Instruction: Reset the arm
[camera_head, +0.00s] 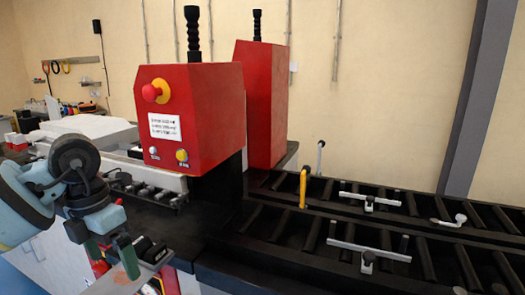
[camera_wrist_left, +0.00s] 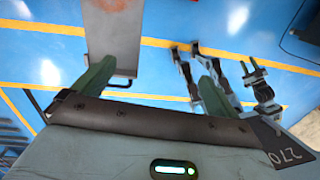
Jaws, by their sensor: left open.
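My left arm comes in from the left in the head view. Its gripper (camera_head: 111,260) has two green fingers spread apart, in front of the machine at the lower left. In the left wrist view the left gripper (camera_wrist_left: 150,88) is open, with nothing between the fingers. The red bender housing (camera_head: 195,125) stands to the right of my left gripper, apart from it. It carries a red button on a yellow collar (camera_head: 152,92), a white label and small buttons.
A black roller conveyor (camera_head: 330,225) with small clamps runs to the right. A second red housing (camera_head: 262,100) stands behind. A grey plate (camera_head: 122,282) lies close to my left gripper. The left wrist view shows blue floor (camera_wrist_left: 230,20) with yellow lines and a grey panel (camera_wrist_left: 115,35).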

